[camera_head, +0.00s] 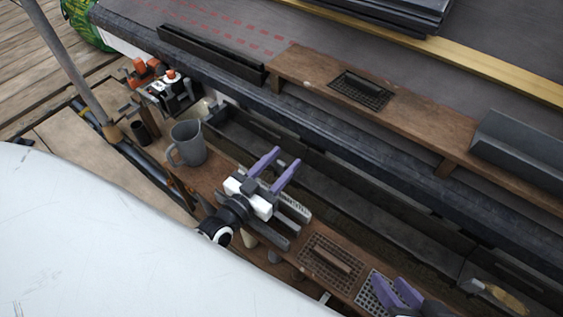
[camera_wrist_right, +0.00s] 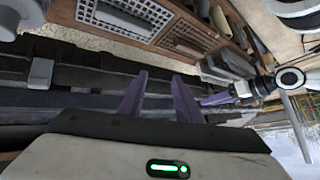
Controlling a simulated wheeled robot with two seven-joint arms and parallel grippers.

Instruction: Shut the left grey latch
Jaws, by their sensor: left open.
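I cannot make out the left grey latch for certain in either view. My left gripper (camera_head: 288,158) has two purple fingers spread apart with nothing between them. It is over the inner edge of the wooden shelf (camera_head: 215,182), pointing toward the dark gutter trough (camera_head: 345,205). It also shows at the right of the right wrist view (camera_wrist_right: 212,99). My right gripper (camera_head: 388,281) is at the bottom right of the head view, fingers apart. In the right wrist view its fingers (camera_wrist_right: 160,78) are apart and empty before dark boards.
A grey jug (camera_head: 188,142) stands on the shelf left of my left gripper. Grey slotted pieces (camera_head: 292,207) and a grating (camera_head: 331,261) lie on it. A plank (camera_head: 410,119) with another grating (camera_head: 361,90) runs along the roof. A brush (camera_head: 500,296) is at the lower right.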

